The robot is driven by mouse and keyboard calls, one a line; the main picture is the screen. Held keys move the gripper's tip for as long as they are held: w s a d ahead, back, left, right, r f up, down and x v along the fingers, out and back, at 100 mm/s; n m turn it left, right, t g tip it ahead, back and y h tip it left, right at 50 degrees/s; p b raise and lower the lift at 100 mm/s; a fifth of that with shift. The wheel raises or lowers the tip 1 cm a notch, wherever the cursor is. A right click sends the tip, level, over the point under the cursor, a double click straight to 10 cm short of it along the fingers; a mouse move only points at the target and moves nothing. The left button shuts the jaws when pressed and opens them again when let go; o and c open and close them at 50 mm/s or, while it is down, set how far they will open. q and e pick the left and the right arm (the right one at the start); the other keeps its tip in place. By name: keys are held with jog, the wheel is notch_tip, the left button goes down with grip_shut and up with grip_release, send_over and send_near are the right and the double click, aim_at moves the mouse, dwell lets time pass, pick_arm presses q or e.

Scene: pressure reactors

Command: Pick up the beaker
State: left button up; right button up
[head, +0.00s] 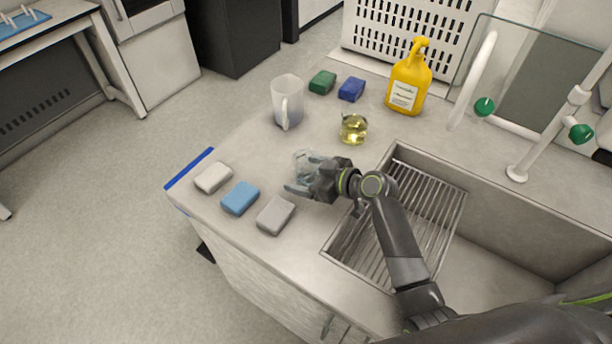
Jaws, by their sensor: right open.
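A clear glass beaker (303,157) stands on the grey counter left of the sink, partly hidden by my right gripper. My right gripper (299,176) is open, with its fingers pointing left at the beaker. The fingers overlap the glass in the head view; I cannot tell whether they touch it or stand on both sides of it. My left gripper is not in view.
A small vessel of yellow liquid (354,129), a white jug (287,104), green (322,82) and blue sponges (351,89) and a yellow bottle (408,84) stand behind. Three sponges (240,198) lie in front. The sink (447,210) with its metal rack is right.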

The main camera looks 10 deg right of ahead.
jog(key=c, duration=1.2)
